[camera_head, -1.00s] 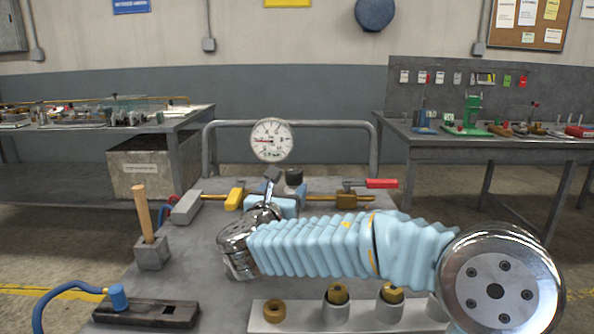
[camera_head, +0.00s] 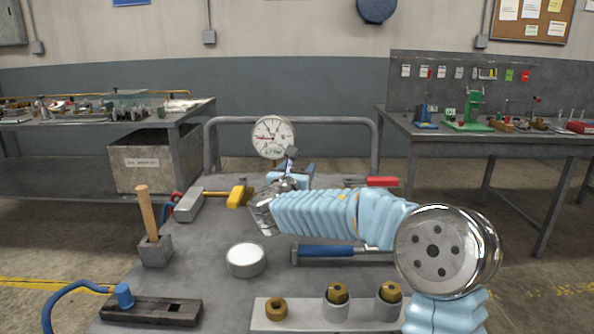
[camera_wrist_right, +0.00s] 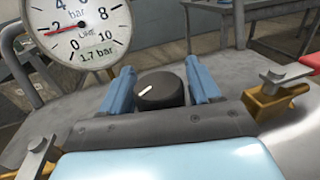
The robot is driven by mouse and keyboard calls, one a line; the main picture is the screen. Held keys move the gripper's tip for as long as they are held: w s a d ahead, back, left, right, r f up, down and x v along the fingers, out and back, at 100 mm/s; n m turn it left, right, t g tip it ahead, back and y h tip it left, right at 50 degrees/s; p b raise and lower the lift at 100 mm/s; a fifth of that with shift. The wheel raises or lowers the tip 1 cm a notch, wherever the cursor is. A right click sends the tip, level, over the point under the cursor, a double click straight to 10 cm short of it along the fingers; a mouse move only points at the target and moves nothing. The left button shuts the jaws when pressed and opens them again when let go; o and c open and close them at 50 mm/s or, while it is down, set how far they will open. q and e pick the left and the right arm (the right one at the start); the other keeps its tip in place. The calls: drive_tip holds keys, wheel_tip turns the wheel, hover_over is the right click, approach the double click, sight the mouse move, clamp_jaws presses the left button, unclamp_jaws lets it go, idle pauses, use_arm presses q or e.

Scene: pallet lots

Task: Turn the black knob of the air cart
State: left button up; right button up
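The black knob (camera_wrist_right: 160,92), with a white pointer line, stands on the air cart (camera_head: 210,235). In the right wrist view it sits between the two blue fingers of my right gripper (camera_wrist_right: 163,80). The fingers are apart, one on each side, with visible gaps to the knob. My left gripper is not in view.
A round white-topped tin (camera_head: 245,260), a blue-handled tool (camera_head: 327,250) and a mallet-like wooden handle (camera_head: 147,212) stand nearer. A metal rail (camera_head: 340,122) closes the back.

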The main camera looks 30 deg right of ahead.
drive_tip(key=c, duration=0.7)
drive_tip(key=shift+a+m+g+h, duration=0.1)
drive_tip(key=shift+m+g+h, duration=0.6)
drive_tip(key=shift+g, duration=0.1)
drive_tip(key=shift+s+d+m+g+h, duration=0.1)
drive_tip(key=shift+d+m+g+h, duration=0.1)
drive_tip(key=shift+m+g+h, duration=0.25)
drive_tip(key=o, duration=1)
drive_tip(key=shift+c, duration=0.2)
drive_tip(key=shift+a, duration=0.15)
drive_tip(key=b+v, duration=0.1)
drive_tip(key=v, duration=1.2)
drive_tip(key=shift+s+a+r, duration=0.15)
drive_tip(key=shift+s+a, duration=0.05)
drive_tip(key=shift+s, duration=0.1)
